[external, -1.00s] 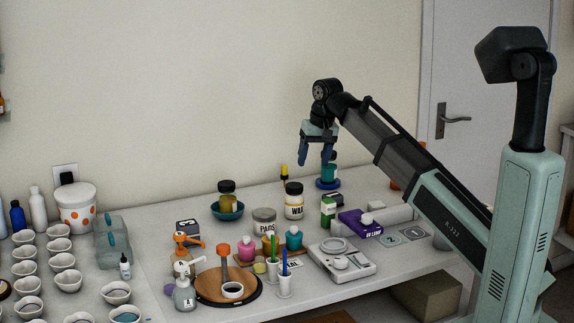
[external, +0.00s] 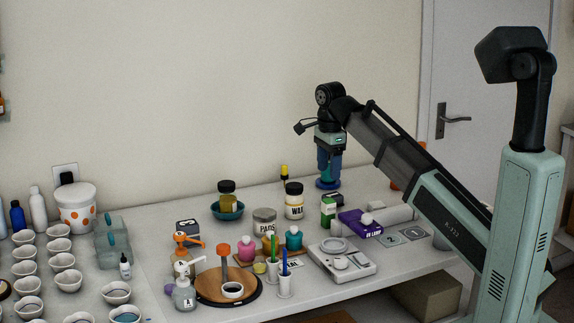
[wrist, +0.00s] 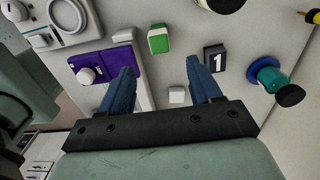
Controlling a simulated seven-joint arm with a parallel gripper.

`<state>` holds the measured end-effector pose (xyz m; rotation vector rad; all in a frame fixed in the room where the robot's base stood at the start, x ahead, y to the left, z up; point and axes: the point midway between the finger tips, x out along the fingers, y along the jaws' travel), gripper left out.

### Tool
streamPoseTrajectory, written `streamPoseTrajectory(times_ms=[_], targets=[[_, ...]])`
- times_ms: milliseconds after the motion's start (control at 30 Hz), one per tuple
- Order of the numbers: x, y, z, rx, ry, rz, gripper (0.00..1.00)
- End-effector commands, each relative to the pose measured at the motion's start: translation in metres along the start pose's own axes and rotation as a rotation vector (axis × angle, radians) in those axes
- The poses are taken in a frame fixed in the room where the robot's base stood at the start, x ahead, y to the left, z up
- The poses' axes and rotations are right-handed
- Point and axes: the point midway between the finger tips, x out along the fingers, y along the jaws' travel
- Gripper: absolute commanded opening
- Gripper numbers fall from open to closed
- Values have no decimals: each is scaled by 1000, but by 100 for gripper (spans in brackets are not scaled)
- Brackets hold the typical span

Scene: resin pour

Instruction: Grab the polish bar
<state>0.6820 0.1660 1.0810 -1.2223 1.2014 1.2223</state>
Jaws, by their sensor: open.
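My gripper (external: 328,176) points down above the back right of the table, with its two blue fingers apart and nothing between them held. In the wrist view my gripper (wrist: 160,68) frames a small white block (wrist: 177,94), which lies below and between the fingers. A green and white block (wrist: 158,40) lies just beyond the fingertips; it also shows in the external view (external: 328,208). No readable label tells which of these blocks is the polish bar. I cannot make out the small white block in the external view.
A purple box (external: 360,222) with a white knob-like thing on it lies beside the green block. A white scale (external: 341,262) is nearer the front.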

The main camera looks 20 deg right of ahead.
Motion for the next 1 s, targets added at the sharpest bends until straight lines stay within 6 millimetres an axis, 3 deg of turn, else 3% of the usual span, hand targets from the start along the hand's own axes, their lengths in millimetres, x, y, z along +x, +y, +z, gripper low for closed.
streamPoseTrajectory(times_ms=[400, 1000], targets=[[63, 1, 0, 1, 0, 2, 64], [102, 2, -1, 0, 0, 1, 64]])
